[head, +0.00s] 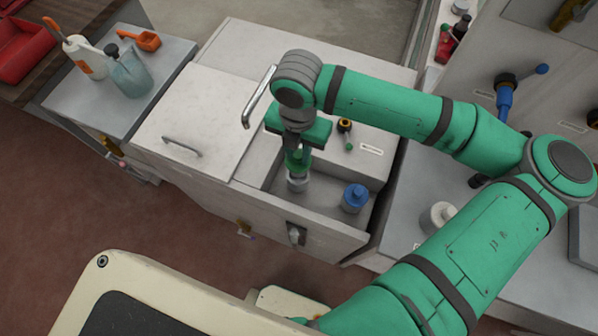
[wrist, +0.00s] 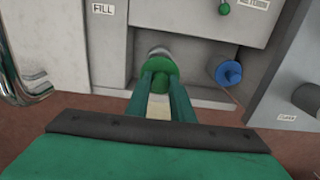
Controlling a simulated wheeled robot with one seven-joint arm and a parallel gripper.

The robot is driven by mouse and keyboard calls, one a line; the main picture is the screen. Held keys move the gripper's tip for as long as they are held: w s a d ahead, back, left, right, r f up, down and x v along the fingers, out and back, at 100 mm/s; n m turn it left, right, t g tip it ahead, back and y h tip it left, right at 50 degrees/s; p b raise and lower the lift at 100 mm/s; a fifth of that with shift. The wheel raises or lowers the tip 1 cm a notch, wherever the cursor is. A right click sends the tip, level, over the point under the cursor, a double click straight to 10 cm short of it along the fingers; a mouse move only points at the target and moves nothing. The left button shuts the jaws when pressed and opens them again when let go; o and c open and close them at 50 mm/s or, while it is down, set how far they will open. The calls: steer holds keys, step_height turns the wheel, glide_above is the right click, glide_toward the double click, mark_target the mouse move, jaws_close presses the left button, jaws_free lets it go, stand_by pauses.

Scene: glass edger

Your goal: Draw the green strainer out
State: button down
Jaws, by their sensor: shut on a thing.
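The green strainer (wrist: 160,72) shows in the wrist view as a round green top with a knob, between the fingertips of my gripper (wrist: 162,92). In the head view the green strainer (head: 297,160) is over a pale metal cylinder (head: 297,183) in the recessed bay of the white cabinet. My gripper (head: 298,150) points down into the bay and is shut on the strainer's knob. My fingers hide part of the strainer. I cannot tell how far its lower part sits inside the cylinder.
A blue-capped fitting (head: 355,197) stands right of the strainer in the same bay (head: 325,218). A curved metal spout (head: 259,97) rises close to my wrist. A white lid with a handle (head: 182,147) lies at left. A small green knob (head: 349,146) sits behind.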

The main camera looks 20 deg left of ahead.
stand_by(0.3)
steer(key=shift+r, duration=2.05)
